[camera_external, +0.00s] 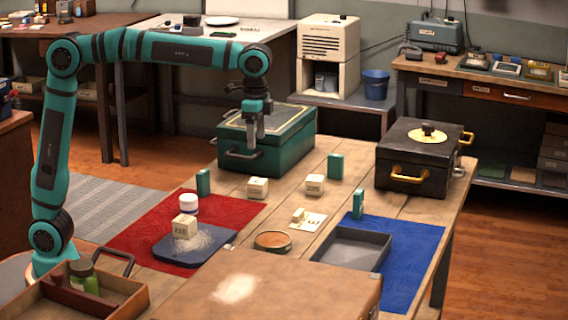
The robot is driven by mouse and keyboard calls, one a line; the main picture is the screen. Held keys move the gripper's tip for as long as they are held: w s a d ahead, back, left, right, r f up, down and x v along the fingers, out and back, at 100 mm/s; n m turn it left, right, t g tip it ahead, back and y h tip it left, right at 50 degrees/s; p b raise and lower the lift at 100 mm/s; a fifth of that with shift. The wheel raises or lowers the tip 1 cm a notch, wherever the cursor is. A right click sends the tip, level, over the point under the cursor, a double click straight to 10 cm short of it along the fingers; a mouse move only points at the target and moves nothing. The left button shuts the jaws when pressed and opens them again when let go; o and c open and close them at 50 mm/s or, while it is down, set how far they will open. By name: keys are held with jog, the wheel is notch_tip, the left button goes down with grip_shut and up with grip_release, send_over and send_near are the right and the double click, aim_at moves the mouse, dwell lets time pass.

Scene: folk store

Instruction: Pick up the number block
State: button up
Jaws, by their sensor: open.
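Several cream blocks with dark markings are on the wooden table (335,215). One block (258,188) sits left of centre, in front of the green box. Another block (315,185) sits to its right. A third block (184,227) stands on a dark blue tray (168,250) with white powder. A small block (298,215) lies on a marked card (312,222). The markings are too small to tell surely which block bears a number. My gripper (256,143) is open and empty, pointing down in front of the green box, apart from every block.
A green box (290,145) and a black case (408,165) stand at the back. Small teal blocks (336,166) stand upright nearby. A red mat (135,238), a blue mat (415,235), a grey tray (352,250) and a round dish (273,241) lie in front.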

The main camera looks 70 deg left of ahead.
aim_at(257, 180)
notch_tip(257, 180, down, 14)
jog(key=shift+s+d+r, duration=0.1)
jog(key=c, duration=1.1)
jog(key=shift+o, duration=0.2)
jog(key=shift+r, duration=0.15)
notch_tip(257, 180, up, 10)
jog(key=shift+f, duration=0.1)
